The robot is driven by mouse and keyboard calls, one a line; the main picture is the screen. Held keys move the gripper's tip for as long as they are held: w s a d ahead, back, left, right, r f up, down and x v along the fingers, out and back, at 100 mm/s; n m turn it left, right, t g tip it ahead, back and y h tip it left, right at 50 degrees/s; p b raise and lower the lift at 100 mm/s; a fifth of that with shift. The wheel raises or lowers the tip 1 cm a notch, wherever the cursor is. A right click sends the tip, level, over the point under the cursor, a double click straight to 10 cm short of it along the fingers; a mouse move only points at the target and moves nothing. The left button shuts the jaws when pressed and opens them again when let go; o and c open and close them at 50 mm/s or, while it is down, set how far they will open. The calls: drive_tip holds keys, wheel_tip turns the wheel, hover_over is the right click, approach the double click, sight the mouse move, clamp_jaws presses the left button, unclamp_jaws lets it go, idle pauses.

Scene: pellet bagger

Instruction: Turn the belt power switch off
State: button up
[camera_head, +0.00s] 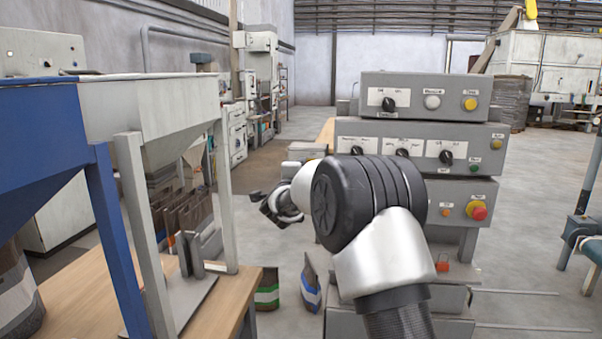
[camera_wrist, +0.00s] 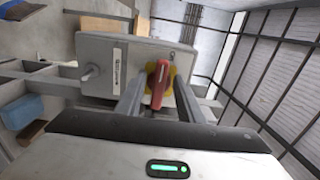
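In the wrist view, a grey box fills the middle. It carries a red rotary handle (camera_wrist: 155,84) on a yellow plate and a small toggle switch (camera_wrist: 91,72) beside a label too small to read. I cannot tell from the labels which one is the belt power switch. My gripper (camera_wrist: 158,92) has its fingers apart, one on each side of the red handle in the picture; contact is not clear. In the head view, my gripper (camera_head: 275,208) is small and dark, left of my arm's large black joint, and the grey box is not clearly visible.
A stacked grey control panel (camera_head: 420,135) with knobs and buttons stands behind my arm, partly hidden by it. A blue and white hopper frame (camera_head: 133,180) stands over a wooden table (camera_head: 85,290) at left. Bags stand on the floor. Open floor lies beyond.

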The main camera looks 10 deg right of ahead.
drive_tip(key=v, duration=1.7)
drive_tip(key=shift+s, duration=0.2)
drive_tip(key=s+a+r+n+g+y, duration=0.2)
drive_tip(key=s+n+g+y, duration=0.35)
drive_tip(key=s+n, duration=0.75)
drive_tip(key=s+d+f+n+g, duration=0.2)
drive_tip(key=s+d+f+n, duration=0.1)
drive_tip(key=s, duration=0.5)
drive_tip(key=s+d+f+n+g, duration=0.2)
drive_tip(key=s+d+f+n, duration=0.1)
drive_tip(key=s, duration=0.6)
drive_tip(key=s+d+f+n+g, duration=0.2)
drive_tip(key=s+d+f, duration=0.1)
drive_tip(key=s, duration=0.5)
wheel_tip(320, 180, up, 22)
drive_tip(key=p, duration=2.2)
drive_tip(key=shift+s+a+r+p, duration=0.15)
drive_tip(key=shift+s+a+p, duration=0.05)
drive_tip(key=shift+s+p, duration=0.1)
